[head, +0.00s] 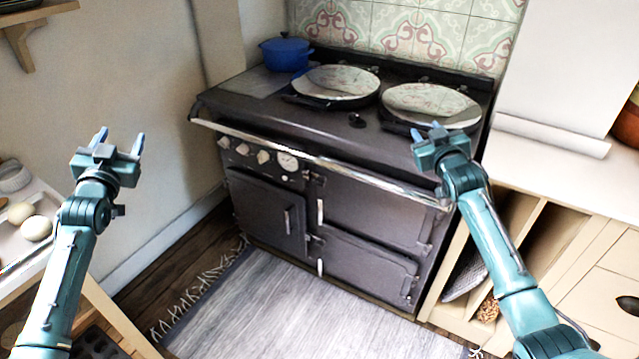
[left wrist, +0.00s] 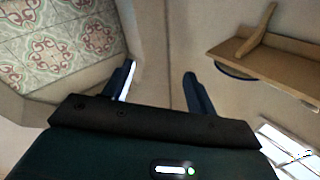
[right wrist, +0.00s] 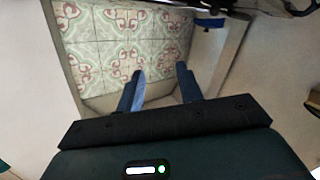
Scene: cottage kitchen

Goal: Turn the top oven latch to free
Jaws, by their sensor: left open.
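The dark range oven (head: 300,140) stands against the tiled wall in the head view, with its doors shut. A short upright silver latch (head: 320,211) sits at the left edge of the upper right door (head: 368,208). A similar latch (head: 320,267) is on the lower right door (head: 362,268). My left gripper (head: 119,139) is open and empty, pointing up, well left of the oven. My right gripper (head: 426,131) is raised in front of the right hotplate lid, its fingers apart and empty. Neither gripper touches a latch.
A chrome rail (head: 330,163) runs across the oven front above the doors. A blue pot (head: 286,54) stands at the back left of the stovetop. A grey rug (head: 290,310) lies before the oven. Counters flank both sides, with eggs (head: 37,228) at left.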

